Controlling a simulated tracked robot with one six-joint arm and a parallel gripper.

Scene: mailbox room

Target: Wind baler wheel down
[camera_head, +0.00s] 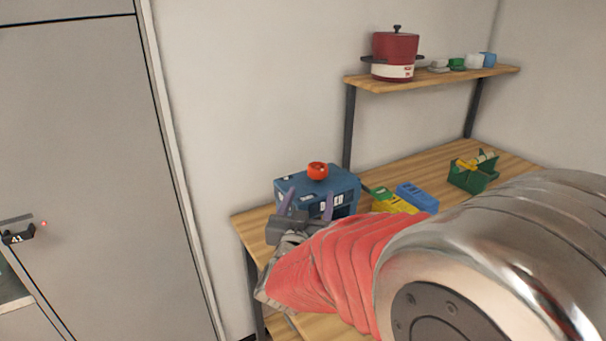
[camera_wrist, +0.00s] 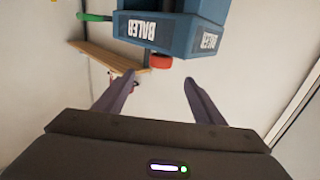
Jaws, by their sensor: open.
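The baler (camera_head: 340,190) is a blue box with white labels on the wooden table. Its round red-orange wheel (camera_head: 317,171) sits on top. In the wrist view the baler (camera_wrist: 178,35) appears upside down at the top, with "BALER" labels. The wheel (camera_wrist: 160,62) shows there at the baler's edge, partly hidden. My gripper (camera_head: 310,195) is open and empty, its two fingers in front of the baler in the head view. In the wrist view my gripper (camera_wrist: 158,82) has its fingers spread, and the wheel appears just beyond and between the tips, not gripped.
Yellow and blue bins (camera_head: 415,198) stand right of the baler. A green toolbox (camera_head: 472,173) is farther right. An upper shelf (camera_head: 430,79) holds a red pot (camera_head: 394,55) and several small items. A grey door (camera_head: 80,150) is at left; the wall above the baler is clear.

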